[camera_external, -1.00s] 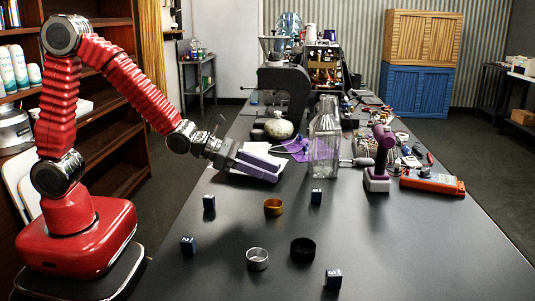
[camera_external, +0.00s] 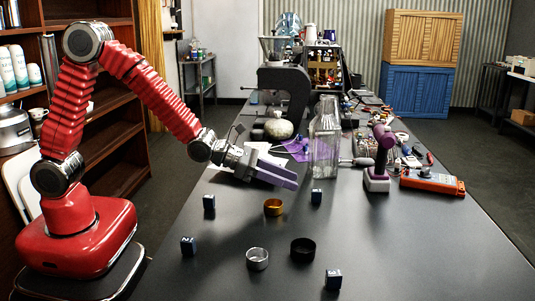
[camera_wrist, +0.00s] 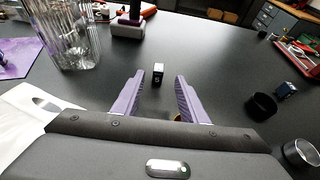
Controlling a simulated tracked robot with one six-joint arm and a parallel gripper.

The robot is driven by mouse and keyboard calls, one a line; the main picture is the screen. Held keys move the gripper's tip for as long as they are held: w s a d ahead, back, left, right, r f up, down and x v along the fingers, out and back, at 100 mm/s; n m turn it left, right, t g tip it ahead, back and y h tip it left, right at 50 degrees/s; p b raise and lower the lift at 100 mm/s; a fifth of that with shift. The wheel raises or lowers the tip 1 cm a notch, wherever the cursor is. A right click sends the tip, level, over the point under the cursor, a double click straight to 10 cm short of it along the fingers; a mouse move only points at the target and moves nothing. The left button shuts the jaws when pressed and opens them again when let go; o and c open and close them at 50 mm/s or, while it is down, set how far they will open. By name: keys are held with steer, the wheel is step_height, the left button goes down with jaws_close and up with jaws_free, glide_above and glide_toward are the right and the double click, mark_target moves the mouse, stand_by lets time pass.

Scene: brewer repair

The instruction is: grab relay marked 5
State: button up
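Small dark blue relay blocks stand on the table. One relay (camera_external: 316,196) stands beside the gold ring, and in the wrist view this relay (camera_wrist: 158,75) shows between and just beyond my fingertips, with a pale mark that looks like a 5. Other relays stand at left (camera_external: 209,203), front left (camera_external: 188,246) and front right (camera_external: 333,280); their marks are too small to read surely. My gripper (camera_external: 279,178) has purple fingers, open and empty, above the table and left of the relay by the gold ring. The gripper (camera_wrist: 159,92) points toward that relay.
A gold ring (camera_external: 273,207), silver ring (camera_external: 257,259) and black ring (camera_external: 303,249) lie among the relays. A glass bottle (camera_external: 325,140) and purple drill (camera_external: 380,150) stand behind. An orange meter (camera_external: 432,183) lies at right. The front right table is clear.

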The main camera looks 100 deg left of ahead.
mark_target(316, 190)
steer(key=shift+x, duration=1.35)
steer(key=shift+x, duration=2.65)
steer(key=shift+a, duration=0.15)
steer(key=shift+s, duration=0.1)
jaws_close()
